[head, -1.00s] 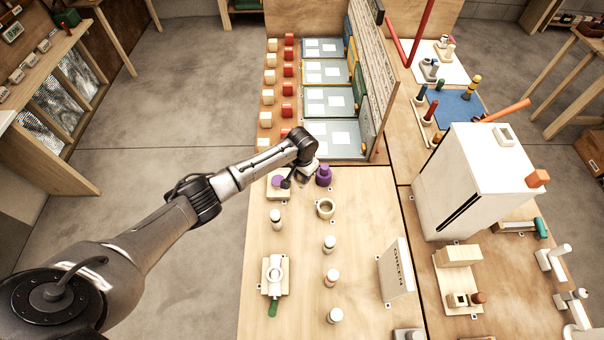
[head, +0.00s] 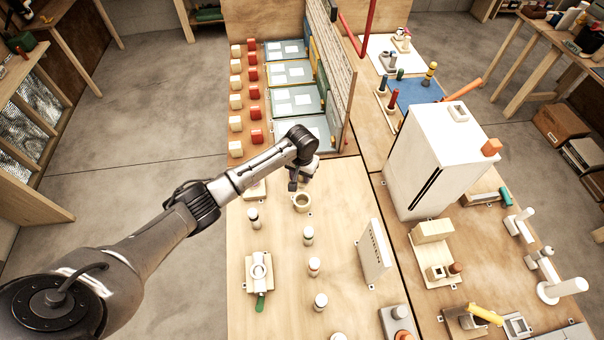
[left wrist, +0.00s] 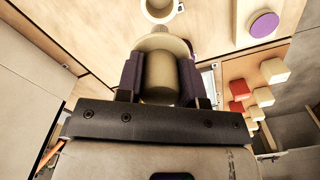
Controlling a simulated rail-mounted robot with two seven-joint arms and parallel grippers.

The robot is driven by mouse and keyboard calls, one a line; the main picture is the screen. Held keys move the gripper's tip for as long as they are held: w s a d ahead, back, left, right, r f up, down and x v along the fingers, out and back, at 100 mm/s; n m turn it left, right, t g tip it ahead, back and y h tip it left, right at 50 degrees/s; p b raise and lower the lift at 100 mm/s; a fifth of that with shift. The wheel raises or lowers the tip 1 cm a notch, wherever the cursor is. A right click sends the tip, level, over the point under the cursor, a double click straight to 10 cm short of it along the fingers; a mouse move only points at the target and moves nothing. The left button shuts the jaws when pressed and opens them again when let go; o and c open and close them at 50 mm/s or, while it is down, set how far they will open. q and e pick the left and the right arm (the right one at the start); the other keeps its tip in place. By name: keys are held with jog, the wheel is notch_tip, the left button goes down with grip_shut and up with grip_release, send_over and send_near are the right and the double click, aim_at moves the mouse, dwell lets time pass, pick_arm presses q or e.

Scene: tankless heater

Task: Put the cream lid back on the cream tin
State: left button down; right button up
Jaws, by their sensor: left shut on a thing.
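My left gripper (head: 304,180) is shut on the cream lid, seen in the left wrist view (left wrist: 160,75) as a cream cylinder with a wider flange at its far end. The gripper's dark fingers (left wrist: 160,82) press both sides of it. The cream tin (head: 302,201) stands open on the table, just in front of the gripper in the head view. The tin also shows at the top of the left wrist view (left wrist: 147,12), apart from the lid. The gripper hides most of the lid in the head view. My right gripper is out of view.
A wooden tray (left wrist: 242,18) beside the tin bears a purple disc (left wrist: 264,26). Several cream and red blocks (head: 254,93) stand in columns behind. Capped bottles (head: 308,236), a white upright panel (head: 374,250) and a wooden stand (head: 250,271) stand nearer; bare table lies between.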

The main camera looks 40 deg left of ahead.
aim_at(302, 183)
pick_arm(q)
jog(key=shift+r+p, duration=0.15)
jog(key=shift+p, duration=0.25)
jog(key=shift+f, duration=0.25)
jog(key=shift+f+b, duration=0.7)
jog(key=shift+f, duration=0.8)
jog(key=shift+f+b, duration=0.4)
jog(key=shift+f, duration=0.45)
jog(key=shift+f, duration=0.1)
jog(key=shift+f, duration=0.2)
jog(key=shift+f+b, duration=0.75)
jog(key=shift+f, duration=0.7)
